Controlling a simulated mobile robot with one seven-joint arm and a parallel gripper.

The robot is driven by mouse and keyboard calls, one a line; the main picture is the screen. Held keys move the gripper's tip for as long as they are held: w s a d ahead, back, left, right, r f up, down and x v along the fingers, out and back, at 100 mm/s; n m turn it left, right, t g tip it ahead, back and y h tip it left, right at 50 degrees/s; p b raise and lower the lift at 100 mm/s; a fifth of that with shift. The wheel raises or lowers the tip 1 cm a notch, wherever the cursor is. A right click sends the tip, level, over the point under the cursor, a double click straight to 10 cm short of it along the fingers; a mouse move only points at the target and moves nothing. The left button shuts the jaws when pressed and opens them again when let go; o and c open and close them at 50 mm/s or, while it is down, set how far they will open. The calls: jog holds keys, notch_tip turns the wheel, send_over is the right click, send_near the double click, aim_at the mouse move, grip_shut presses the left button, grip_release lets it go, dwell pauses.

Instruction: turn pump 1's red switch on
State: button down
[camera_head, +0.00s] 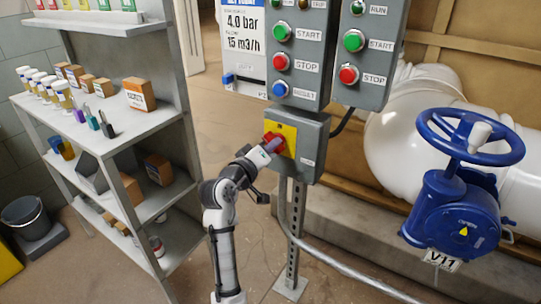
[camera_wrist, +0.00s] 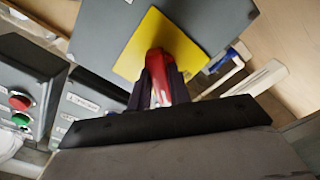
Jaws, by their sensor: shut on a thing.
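The red switch (camera_head: 277,140) sits on a yellow plate (camera_head: 289,133) on a small grey box (camera_head: 313,135) below the pump control panels. In the wrist view the red switch handle (camera_wrist: 160,75) stands out from the yellow plate (camera_wrist: 183,38). My gripper (camera_head: 270,145) is at the switch, and in the wrist view its dark fingers (camera_wrist: 158,88) are shut on the red handle from both sides. The fingers hide part of the handle. I cannot read the switch's position marks.
Panels above carry green START (camera_head: 281,31), red STOP (camera_head: 281,62) and blue RESET (camera_head: 280,89) buttons. A loaded grey shelf (camera_head: 120,135) stands left. A blue valve handwheel (camera_head: 507,157) and white pipe (camera_head: 395,135) are right. A metal post (camera_head: 297,215) holds the box.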

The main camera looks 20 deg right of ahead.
jog(key=shift+m+b, duration=4.1)
jog(key=shift+m, duration=0.9)
jog(key=c, duration=1.3)
grip_release()
jog(key=b+v, duration=0.1)
jog(key=v, duration=1.3)
